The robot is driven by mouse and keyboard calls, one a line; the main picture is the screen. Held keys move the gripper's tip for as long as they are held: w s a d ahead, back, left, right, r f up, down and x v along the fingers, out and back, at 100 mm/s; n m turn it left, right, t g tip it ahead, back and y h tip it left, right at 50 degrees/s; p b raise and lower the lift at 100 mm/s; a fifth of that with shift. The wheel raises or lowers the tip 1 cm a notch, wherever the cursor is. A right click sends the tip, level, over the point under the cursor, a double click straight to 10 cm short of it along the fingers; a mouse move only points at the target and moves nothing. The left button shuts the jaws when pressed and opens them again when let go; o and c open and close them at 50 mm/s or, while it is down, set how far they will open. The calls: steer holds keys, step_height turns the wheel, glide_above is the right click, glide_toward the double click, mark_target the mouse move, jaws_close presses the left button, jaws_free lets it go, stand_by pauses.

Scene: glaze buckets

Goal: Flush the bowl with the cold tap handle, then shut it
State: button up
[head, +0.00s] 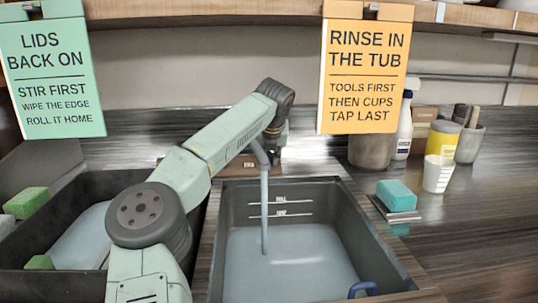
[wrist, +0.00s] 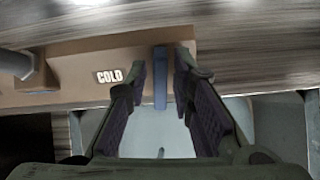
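The cold tap handle (wrist: 160,78) is a blue-grey bar on a brown block (wrist: 75,72) marked COLD. My gripper (wrist: 161,68) is open in the wrist view, with one finger on each side of the handle and the right fingertip nearer to it. In the head view my gripper is mostly hidden behind my arm at the back of the dark sink bowl (head: 234,215). The grey tap spout (head: 259,153) hangs over the bowl. A thin stream of water (head: 264,215) falls from it into pale grey-blue water (head: 290,262), whose surface lies below two wall marks.
A second dark basin (head: 30,270) with green sponges is at left. On the right counter are a teal sponge on a dish (head: 396,194), a measuring cup (head: 437,173), a spray bottle (head: 404,128) and a tool pot (head: 469,143). Signs hang from the shelf above.

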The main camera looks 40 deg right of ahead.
steer(key=shift+o, duration=0.7)
steer(key=shift+r, duration=0.15)
steer(key=v, duration=1.2)
